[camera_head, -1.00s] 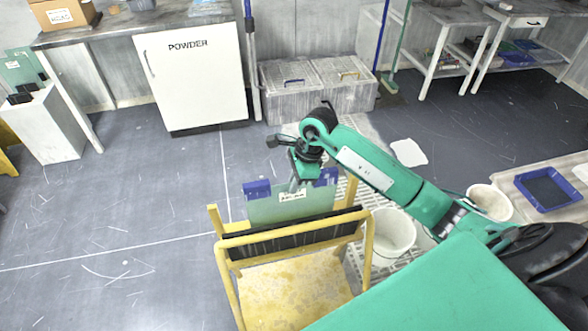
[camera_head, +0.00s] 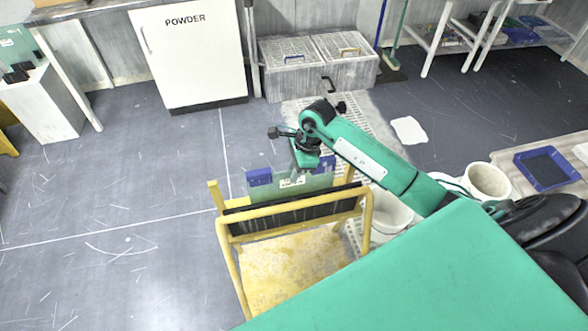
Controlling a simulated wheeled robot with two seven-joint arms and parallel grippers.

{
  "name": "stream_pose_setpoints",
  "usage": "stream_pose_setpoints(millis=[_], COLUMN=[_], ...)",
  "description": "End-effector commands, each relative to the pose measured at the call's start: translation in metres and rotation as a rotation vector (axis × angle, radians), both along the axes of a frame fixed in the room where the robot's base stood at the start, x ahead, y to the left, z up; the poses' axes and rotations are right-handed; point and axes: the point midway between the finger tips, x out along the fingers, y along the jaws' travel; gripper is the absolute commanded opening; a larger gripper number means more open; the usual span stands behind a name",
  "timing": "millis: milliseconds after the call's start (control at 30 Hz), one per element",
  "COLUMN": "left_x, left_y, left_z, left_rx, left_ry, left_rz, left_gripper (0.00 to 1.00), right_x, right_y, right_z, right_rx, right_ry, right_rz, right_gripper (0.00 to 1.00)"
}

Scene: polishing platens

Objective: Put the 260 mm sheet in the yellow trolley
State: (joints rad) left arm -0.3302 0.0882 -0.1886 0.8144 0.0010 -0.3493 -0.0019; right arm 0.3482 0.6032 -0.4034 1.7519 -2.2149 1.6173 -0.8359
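A pale green sheet (camera_head: 291,190) with blue corner pieces and a small label stands upright at the yellow trolley (camera_head: 290,272). The label is too small to read, so I cannot confirm the size. My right gripper (camera_head: 299,172) reaches in from the right and is shut on the sheet's top edge, between the blue corners. The sheet's lower part is hidden behind the trolley's black slotted bar (camera_head: 290,219) and yellow rail. I cannot tell whether its bottom edge rests in the trolley. My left gripper is not in view.
White buckets (camera_head: 390,213) stand right of the trolley on a pale grating. A blue tray (camera_head: 546,168) lies further right. A white POWDER cabinet (camera_head: 190,55) and grey lidded bins (camera_head: 318,65) stand at the back. The floor left of the trolley is clear.

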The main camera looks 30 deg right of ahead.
Motion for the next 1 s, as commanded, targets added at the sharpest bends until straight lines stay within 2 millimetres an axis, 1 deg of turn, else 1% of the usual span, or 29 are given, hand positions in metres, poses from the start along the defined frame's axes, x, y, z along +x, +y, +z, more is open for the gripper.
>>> stream_pose_setpoints(millis=[100, 200, 367, 467, 567, 633, 800, 900, 1000], left_x=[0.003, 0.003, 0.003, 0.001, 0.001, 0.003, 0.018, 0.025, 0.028], left_y=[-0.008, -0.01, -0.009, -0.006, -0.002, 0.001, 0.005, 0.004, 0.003], left_z=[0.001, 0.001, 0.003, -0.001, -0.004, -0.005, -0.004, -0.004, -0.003], left_rx=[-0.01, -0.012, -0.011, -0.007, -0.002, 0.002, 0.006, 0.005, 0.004], left_ry=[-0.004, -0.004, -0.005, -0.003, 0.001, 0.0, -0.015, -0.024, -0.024], left_rz=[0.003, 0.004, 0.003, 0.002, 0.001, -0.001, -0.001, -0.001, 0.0], left_gripper=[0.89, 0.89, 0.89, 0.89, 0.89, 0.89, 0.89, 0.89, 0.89], right_x=[0.0, 0.0, 0.0, 0.0, -0.001, -0.002, -0.005, -0.006, -0.007], right_y=[0.0, 0.0, 0.0, -0.003, -0.009, -0.013, -0.024, -0.028, -0.032], right_z=[0.0, 0.0, 0.002, 0.009, 0.025, 0.04, 0.076, 0.093, 0.106], right_rx=[0.0, 0.0, 0.0, -0.002, -0.004, -0.004, -0.004, -0.002, -0.002], right_ry=[0.0, 0.0, 0.0, -0.004, -0.004, -0.007, -0.006, -0.005, -0.003], right_rz=[0.0, 0.0, 0.0, 0.0, 0.0, 0.0, 0.0, -0.001, 0.0], right_gripper=[0.29, 0.29, 0.29, 0.29, 0.29, 0.29, 0.29, 0.29, 0.29])
